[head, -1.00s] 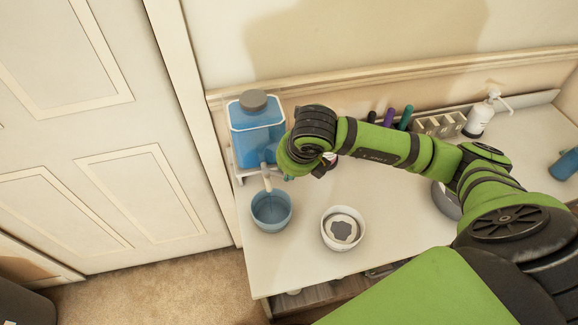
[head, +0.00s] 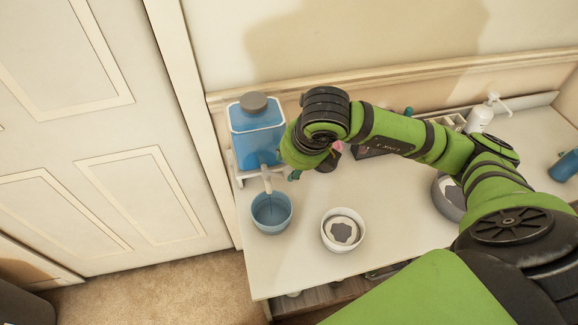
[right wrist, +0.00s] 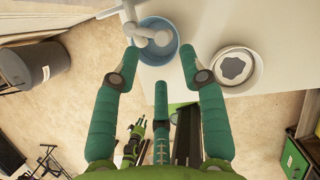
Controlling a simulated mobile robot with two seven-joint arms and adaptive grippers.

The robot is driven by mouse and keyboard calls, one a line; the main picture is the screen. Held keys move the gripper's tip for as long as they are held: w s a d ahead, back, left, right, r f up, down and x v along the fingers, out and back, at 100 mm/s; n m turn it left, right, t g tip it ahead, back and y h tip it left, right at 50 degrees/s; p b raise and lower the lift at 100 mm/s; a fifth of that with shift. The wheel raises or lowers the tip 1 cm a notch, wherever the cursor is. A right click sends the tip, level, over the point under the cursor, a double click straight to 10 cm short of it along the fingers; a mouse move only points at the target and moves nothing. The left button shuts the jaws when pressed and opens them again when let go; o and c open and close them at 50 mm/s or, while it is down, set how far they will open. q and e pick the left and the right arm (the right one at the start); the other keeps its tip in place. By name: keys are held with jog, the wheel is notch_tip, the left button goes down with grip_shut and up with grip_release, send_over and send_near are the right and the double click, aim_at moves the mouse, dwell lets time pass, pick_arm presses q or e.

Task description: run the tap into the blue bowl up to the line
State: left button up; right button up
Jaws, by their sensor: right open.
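The blue bowl (head: 272,222) stands upright near the left edge of the white counter, under the white tap (head: 267,182) of a blue water tank (head: 256,130). The right wrist view also shows the bowl (right wrist: 176,52) with the tap (right wrist: 150,36) over it. I cannot make out a line, the water level or a running stream. My right gripper (head: 291,173) is beside the tap, mostly hidden by my wrist. In the right wrist view my right gripper (right wrist: 160,57) is open, its teal fingers spread just short of the bowl. It holds nothing.
A white bowl (head: 343,249) with dark contents stands right of the blue bowl. A grey bowl (head: 446,196) is partly behind my arm. A pump bottle (head: 480,119) and a blue cup (head: 564,166) are farther right. The counter's front edge is close to both bowls.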

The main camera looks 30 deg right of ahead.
jog(key=v, duration=0.6)
jog(key=shift+r, duration=0.25)
jog(key=shift+s, duration=0.1)
dwell(7.0)
